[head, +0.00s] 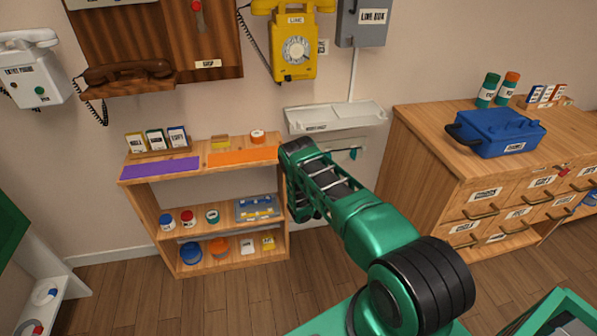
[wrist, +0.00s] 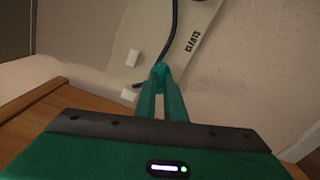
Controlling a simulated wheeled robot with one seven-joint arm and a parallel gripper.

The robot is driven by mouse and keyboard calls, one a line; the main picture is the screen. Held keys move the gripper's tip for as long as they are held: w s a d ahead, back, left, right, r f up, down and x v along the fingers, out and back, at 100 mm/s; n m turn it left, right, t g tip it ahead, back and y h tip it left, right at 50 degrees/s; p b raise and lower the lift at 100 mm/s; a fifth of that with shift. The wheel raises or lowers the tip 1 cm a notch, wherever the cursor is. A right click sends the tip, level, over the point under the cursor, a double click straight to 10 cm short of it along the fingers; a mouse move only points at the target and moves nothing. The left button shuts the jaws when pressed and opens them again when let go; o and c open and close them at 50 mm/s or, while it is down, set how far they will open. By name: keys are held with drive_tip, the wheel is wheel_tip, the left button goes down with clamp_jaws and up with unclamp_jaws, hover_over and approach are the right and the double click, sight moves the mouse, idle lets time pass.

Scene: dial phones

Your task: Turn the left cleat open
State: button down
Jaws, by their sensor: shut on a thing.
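The pale cleat board (wrist: 205,18), marked "CLEATS", fills the upper middle of the wrist view, tilted. It also shows in the head view (head: 368,165), on the wall below a pale tray. My gripper (wrist: 160,73) is shut on a small teal piece, the left cleat (wrist: 158,70), at the fingertips. The fingers cover most of the cleat, so its angle is unclear. The other teal cleat (head: 355,153) shows right of my arm in the head view. A dark cord (wrist: 172,28) runs down the board to the held cleat. My fingers are hidden behind my arm in the head view.
A wooden shelf (head: 205,205) with small jars stands left of my arm. A wooden drawer cabinet (head: 440,150) with a blue box (head: 495,133) stands right. The pale tray (head: 335,115) is above the board.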

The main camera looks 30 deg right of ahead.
drive_tip(key=shift+a+f+n, duration=0.1)
drive_tip(key=shift+f+n, duration=0.05)
drive_tip(key=shift+n, duration=0.5)
drive_tip(key=shift+a+f+n, duration=0.1)
drive_tip(key=shift+n, duration=0.55)
drive_tip(key=c, duration=1.9)
unclamp_jaws()
drive_tip(key=shift+d, duration=0.1)
drive_tip(key=shift+o, duration=0.3)
drive_tip(key=shift+d, duration=0.1)
drive_tip(key=v, duration=1)
drive_tip(key=shift+s, duration=0.3)
